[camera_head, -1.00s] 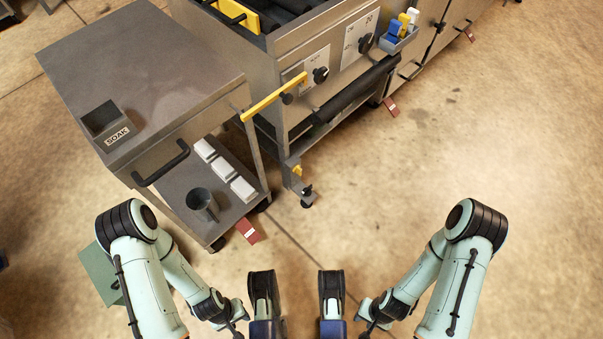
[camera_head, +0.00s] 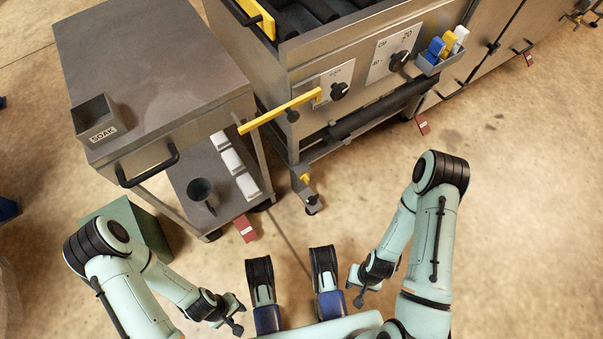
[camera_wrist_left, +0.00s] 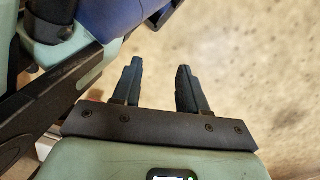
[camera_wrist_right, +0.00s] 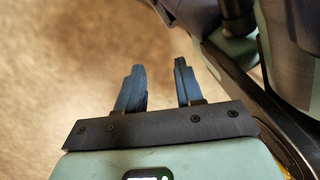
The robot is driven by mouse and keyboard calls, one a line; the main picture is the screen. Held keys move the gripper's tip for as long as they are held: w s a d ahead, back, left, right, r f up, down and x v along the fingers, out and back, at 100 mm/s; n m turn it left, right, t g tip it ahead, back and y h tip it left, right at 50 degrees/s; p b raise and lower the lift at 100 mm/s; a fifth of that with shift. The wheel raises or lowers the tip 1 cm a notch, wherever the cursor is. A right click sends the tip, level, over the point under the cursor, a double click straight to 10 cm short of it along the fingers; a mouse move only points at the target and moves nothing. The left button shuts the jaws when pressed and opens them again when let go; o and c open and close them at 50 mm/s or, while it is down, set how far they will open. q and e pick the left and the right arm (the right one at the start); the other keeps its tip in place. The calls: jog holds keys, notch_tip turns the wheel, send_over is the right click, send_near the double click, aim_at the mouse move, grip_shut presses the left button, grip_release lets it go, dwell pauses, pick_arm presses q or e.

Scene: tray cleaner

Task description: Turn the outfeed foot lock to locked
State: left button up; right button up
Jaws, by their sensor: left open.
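Three red foot pedals with pale labels show near the floor in the head view: one under the steel cart (camera_head: 246,228), one by the machine (camera_head: 422,125), and one far right (camera_head: 528,59). I cannot tell which is the outfeed foot lock, or read their labels. My left gripper (camera_head: 236,316) is open and empty, low in the head view; its parted fingers show in the left wrist view (camera_wrist_left: 158,88). My right gripper (camera_head: 353,287) is also open and empty, its fingers parted in the right wrist view (camera_wrist_right: 158,88). Both are apart from the pedals.
The steel cart (camera_head: 150,75) has a SOAK bin (camera_head: 95,118) and a lower shelf with white blocks and a dark cup (camera_head: 202,192). The steel machine (camera_head: 310,65) stands behind, with a yellow bar (camera_head: 280,108) and a caster (camera_head: 311,203). A green box (camera_head: 145,225) stands left. Floor at right is clear.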

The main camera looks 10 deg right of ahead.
jog(key=w+d+f+n+t+h+p, duration=0.15)
jog(key=w+d+f+t, duration=0.35)
jog(key=w, duration=0.5)
pick_arm(q)
jog(key=w+d+r+t+p, duration=0.1)
jog(key=w+r+t+p, duration=0.3)
jog(key=w, duration=0.5)
pick_arm(e)
jog(key=n+t+y, duration=0.6)
jog(key=n+t, duration=0.3)
jog(key=t, duration=0.5)
send_near(308, 179)
jog(key=shift+m, duration=0.25)
jog(key=b+x, duration=0.4)
jog(key=x, duration=0.3)
jog(key=shift+w+a+b, duration=0.15)
jog(key=shift+w+b, duration=0.2)
jog(key=shift+w, duration=0.05)
pick_arm(q)
jog(key=s+f+g, duration=0.3)
jog(key=s, duration=0.5)
jog(key=shift+a+f+g, duration=0.3)
jog(key=shift+a+f, duration=0.05)
pick_arm(e)
jog(key=shift+w+a, duration=0.2)
jog(key=shift+w, duration=0.35)
pick_arm(q)
jog(key=shift+s, duration=0.1)
pick_arm(e)
grip_shut()
